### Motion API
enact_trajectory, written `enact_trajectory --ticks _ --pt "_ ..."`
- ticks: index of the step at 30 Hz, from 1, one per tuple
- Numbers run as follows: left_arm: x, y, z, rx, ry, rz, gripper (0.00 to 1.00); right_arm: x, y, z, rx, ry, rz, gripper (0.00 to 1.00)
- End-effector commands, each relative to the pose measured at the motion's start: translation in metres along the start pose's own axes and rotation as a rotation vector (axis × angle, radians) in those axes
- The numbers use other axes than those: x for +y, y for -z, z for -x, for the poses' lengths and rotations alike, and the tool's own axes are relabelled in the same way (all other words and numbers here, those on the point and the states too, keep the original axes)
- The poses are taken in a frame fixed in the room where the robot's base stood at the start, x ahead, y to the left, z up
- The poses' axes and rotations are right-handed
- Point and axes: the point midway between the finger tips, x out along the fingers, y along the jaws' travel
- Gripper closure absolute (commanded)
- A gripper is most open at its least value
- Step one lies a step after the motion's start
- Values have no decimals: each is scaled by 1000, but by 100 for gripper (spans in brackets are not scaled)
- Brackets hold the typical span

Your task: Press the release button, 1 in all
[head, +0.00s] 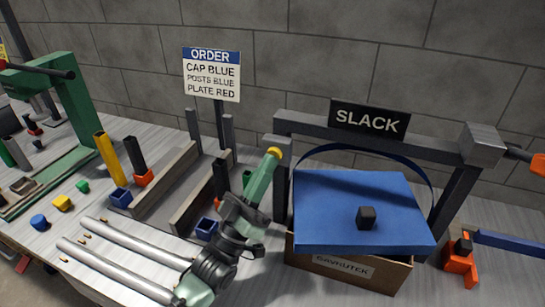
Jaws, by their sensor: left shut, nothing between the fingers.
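The gripper looks shut and empty, in front of the gap between the grey rails and the SLACK frame (287,124). A small black block (367,217) sits on the blue panel (335,190) right of my gripper, clearly apart from it. I cannot tell whether this block is the release button; no part is labelled as such.
The blue panel lies over a cardboard box (330,272). An order sign (212,75) stands behind grey rails (160,180). Silver rods (115,262) lie at front left. A green press (80,110) stands far left. An orange holder (460,263) stands at right.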

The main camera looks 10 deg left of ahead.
Motion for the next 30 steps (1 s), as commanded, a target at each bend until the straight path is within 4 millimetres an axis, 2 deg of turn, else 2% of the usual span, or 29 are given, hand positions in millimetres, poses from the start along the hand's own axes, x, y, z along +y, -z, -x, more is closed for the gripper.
enact_trajectory --ticks 14,30 --pt "-1 0 -1 0 0 0 100 -1 0 0 0 1 0 64" --pt "8 8 12 0 0 -1 100 -2 1 6 1 3 0 64"
